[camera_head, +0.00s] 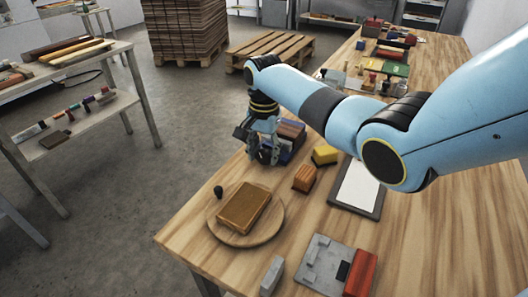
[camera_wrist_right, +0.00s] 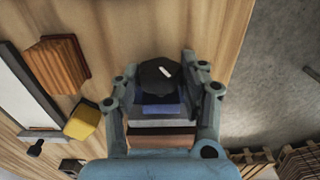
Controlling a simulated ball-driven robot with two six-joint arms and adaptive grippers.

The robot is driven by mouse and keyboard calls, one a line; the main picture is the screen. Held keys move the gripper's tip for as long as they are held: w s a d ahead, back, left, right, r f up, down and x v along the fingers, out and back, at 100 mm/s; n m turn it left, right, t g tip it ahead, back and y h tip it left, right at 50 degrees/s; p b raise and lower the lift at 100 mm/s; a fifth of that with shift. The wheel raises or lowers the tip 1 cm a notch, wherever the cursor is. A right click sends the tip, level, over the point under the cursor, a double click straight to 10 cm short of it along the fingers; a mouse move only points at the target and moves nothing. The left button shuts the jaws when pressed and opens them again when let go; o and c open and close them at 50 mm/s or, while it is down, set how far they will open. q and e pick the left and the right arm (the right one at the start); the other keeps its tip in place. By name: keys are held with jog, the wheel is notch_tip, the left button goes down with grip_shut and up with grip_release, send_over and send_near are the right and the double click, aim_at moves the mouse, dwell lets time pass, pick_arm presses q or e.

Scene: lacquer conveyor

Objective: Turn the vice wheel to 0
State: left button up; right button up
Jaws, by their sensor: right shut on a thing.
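The vice (camera_head: 296,146) stands near the left edge of the wooden table in the head view, dark blue with a brown block on top. My right gripper (camera_head: 263,156) reaches down over its near left side. In the right wrist view, the dark wheel (camera_wrist_right: 155,80) with a short white mark sits between the fingers of my right gripper (camera_wrist_right: 160,72), which is shut on it. Blue and brown parts of the vice (camera_wrist_right: 160,108) show behind the wheel. I see no readable scale or 0. My left gripper is in neither view.
A round wooden board (camera_head: 218,234) with a brown block (camera_head: 244,207) lies in front. Beyond the table's left edge is open floor (camera_head: 170,150).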

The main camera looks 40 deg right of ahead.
jog(key=shift+w, duration=0.1)
jog(key=shift+g, duration=0.4)
jog(key=shift+w+a+g+h+b, duration=0.1)
jog(key=shift+w+g+h+b, duration=0.05)
jog(key=shift+g+h+b, duration=0.4)
jog(key=g+b, duration=0.1)
jog(key=b, duration=0.2)
jog(key=g+h+b, duration=0.1)
jog(key=b, duration=0.3)
jog(key=g+b, duration=0.2)
jog(key=b, duration=0.1)
jog(key=shift+w+f+h, duration=0.2)
jog(key=shift+f+h, duration=0.05)
jog(key=shift+f, duration=0.1)
jog(key=shift+r+g+b, duration=0.25)
jog(key=shift+g+b, duration=0.1)
jog(key=shift+b, duration=0.4)
jog(key=o, duration=1.2)
